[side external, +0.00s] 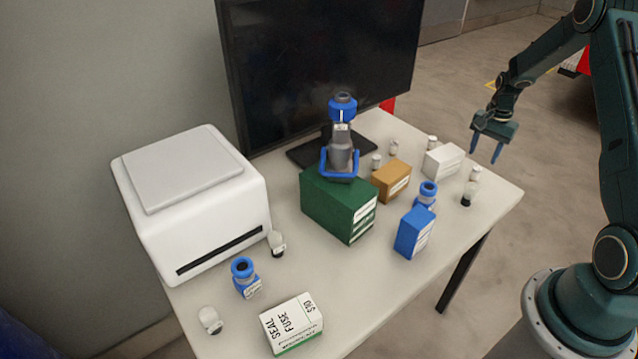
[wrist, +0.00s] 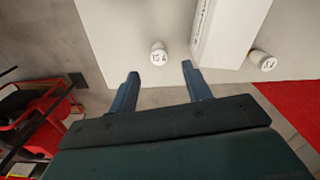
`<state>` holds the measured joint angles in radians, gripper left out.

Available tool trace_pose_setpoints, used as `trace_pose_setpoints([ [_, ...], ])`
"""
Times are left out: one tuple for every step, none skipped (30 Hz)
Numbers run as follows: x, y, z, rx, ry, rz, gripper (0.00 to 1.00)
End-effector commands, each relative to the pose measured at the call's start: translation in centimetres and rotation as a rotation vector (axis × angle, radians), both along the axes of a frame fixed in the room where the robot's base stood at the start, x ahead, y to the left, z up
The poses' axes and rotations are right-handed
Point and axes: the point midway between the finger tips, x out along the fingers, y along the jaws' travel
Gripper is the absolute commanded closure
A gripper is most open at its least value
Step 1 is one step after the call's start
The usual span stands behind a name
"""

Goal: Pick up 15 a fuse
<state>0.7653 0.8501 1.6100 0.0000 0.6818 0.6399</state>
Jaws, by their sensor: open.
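In the wrist view, a small white round fuse (wrist: 158,54) marked 15 A stands on the pale table near its edge. My gripper (wrist: 160,82) is open and empty, with its two dark blue fingers apart. The fuse appears beyond the gap between the fingertips, and nothing touches it. In the side view, my gripper (side external: 485,150) hangs near the table's right end, fingers pointing down. Small white-topped fuses stand around the white box there, one of them at the right corner (side external: 474,174); their marks are too small to read.
A white box (wrist: 208,30) stands right of the 15 A fuse, with another marked fuse (wrist: 263,60) beyond it. The table (side external: 490,200) also holds a brown box (side external: 391,180), blue box (side external: 414,232), green box (side external: 338,205), monitor (side external: 320,65) and white machine (side external: 190,195).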

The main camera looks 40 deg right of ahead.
Motion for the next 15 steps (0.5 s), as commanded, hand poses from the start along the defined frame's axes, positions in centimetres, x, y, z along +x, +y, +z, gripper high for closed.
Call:
trace_pose_setpoints([
  [0.0,0.0,-0.6,0.002,0.001,0.0,0.51],
  [0.0,0.0,-0.9,0.001,0.001,0.0,0.51],
  [0.0,0.0,-1.2,0.001,0.001,0.0,0.51],
  [0.0,0.0,-1.4,0.001,0.0,0.0,0.51],
  [0.0,0.0,-1.5,0.0,0.0,0.0,0.51],
  [0.0,0.0,-1.6,0.0,0.0,0.0,0.51],
  [0.0,0.0,-1.7,0.0,0.0,0.0,0.51],
  [0.0,0.0,-1.7,0.0,0.0,0.0,0.51],
  [0.0,0.0,-1.7,0.0,0.0,0.0,0.51],
  [0.0,0.0,-1.7,-0.001,0.0,0.0,0.51],
  [0.0,0.0,-1.7,0.0,0.0,0.0,0.51],
  [0.0,0.0,-1.7,0.0,0.0,0.0,0.51],
  [0.0,0.0,-1.8,0.0,0.0,0.0,0.51],
  [0.0,0.0,-1.9,0.0,0.0,0.0,0.51],
  [0.0,0.0,-2.1,0.001,0.0,0.0,0.51],
])
